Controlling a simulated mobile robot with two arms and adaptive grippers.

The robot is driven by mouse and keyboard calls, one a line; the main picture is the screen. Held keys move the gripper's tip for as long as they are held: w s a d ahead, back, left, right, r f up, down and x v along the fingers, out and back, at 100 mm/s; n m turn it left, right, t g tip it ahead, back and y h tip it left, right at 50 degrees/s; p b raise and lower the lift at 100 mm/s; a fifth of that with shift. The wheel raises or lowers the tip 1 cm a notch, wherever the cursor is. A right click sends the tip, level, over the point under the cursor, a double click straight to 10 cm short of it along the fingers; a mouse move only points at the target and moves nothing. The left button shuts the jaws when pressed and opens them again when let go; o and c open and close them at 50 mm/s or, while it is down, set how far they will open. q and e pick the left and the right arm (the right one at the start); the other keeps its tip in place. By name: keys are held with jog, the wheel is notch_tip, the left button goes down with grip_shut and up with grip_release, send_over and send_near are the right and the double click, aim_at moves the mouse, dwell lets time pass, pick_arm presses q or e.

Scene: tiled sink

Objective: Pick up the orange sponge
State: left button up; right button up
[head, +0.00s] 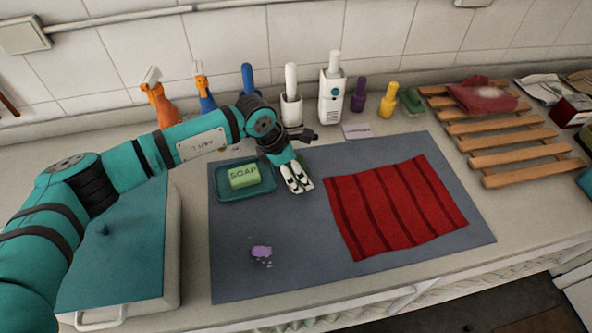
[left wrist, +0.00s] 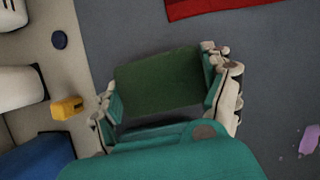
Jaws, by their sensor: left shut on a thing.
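My left gripper (head: 297,178) is over the grey mat (head: 300,250), just right of the soap dish. In the left wrist view its two fingers (left wrist: 165,90) are shut on a block with a dark green face (left wrist: 158,80). No orange shows on this block, and I cannot tell whether it is the orange sponge. In the head view the fingers hide most of it. I see no other orange sponge. A green sponge-like block (head: 411,100) is at the back, right of the yellow bottle. My right gripper is not in view.
A teal dish (head: 263,193) with green soap (head: 243,176) is left of the gripper. A red striped cloth (head: 395,208) lies right. Bottles and a white dispenser (head: 332,98) line the wall. A wooden rack (head: 510,148) stands right. The mat's front is clear but for a purple spill (head: 261,252).

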pick_arm(q)
jog(key=shift+r+b, duration=0.45)
jog(key=shift+r, duration=0.1)
notch_tip(320, 180, up, 2)
jog(key=shift+s+r+b, duration=0.1)
jog(key=shift+r+b, duration=0.05)
jog(key=shift+b, duration=0.6)
jog(key=s+d+b, duration=0.1)
jog(key=s, duration=0.3)
jog(key=s+d+r+b, duration=0.1)
jog(key=s+d+b, duration=0.1)
jog(key=s, duration=0.3)
jog(key=s+d+b, duration=0.1)
jog(key=s, duration=0.3)
jog(key=shift+s+d+r, duration=0.15)
jog(key=shift+s+d, duration=0.1)
jog(key=shift+s, duration=0.1)
jog(key=shift+s+d+r+b, duration=0.1)
jog(key=shift+s+b, duration=0.05)
jog(key=shift+s, duration=0.2)
jog(key=shift+s+d+r+b, duration=0.1)
jog(key=shift+s+b, duration=0.05)
jog(key=shift+s, duration=0.2)
